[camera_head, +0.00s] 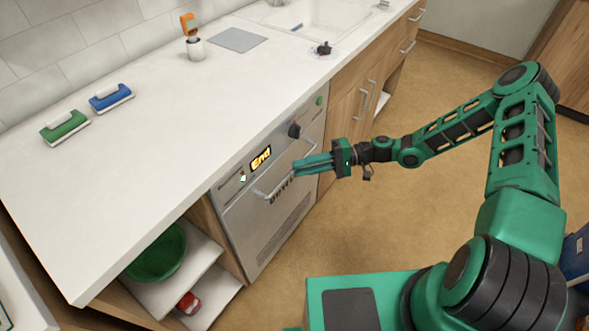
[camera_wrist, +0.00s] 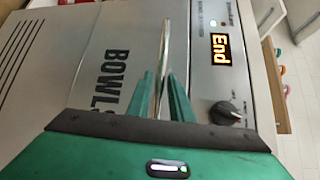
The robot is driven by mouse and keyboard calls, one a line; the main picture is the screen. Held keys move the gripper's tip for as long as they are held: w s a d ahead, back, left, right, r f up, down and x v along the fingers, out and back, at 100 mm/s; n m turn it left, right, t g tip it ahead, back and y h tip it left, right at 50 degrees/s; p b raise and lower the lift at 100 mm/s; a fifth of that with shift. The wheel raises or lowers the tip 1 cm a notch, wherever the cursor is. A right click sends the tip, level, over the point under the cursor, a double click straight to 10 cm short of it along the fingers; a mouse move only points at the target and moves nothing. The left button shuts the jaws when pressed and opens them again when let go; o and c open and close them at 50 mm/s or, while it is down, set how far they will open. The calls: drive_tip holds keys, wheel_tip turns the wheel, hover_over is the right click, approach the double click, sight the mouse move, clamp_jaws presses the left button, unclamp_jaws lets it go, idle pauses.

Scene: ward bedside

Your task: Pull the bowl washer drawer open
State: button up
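The bowl washer (camera_head: 283,208) is a grey metal front set under the white counter. It carries the word "BOWLS" and a lit display (camera_head: 261,158) reading "End", which also shows in the wrist view (camera_wrist: 221,47). Its drawer front looks flush and closed. The bar handle (camera_head: 270,192) runs across the front; in the wrist view the bar (camera_wrist: 165,45) passes between my two green fingers. My gripper (camera_head: 296,167) is at the handle's right part. The fingers stand on either side of the bar with a small gap, and look open. Contact cannot be made out.
A dark knob (camera_head: 295,130) is right of the display. A green bowl (camera_head: 157,253) sits on an open shelf left of the washer. The floor before the washer is clear.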

drive_tip(key=shift+s+a+f, duration=0.1)
drive_tip(key=shift+a+f, duration=0.05)
drive_tip(key=shift+a, duration=0.7)
drive_tip(key=shift+s+a+f, duration=0.1)
drive_tip(key=shift+a, duration=0.7)
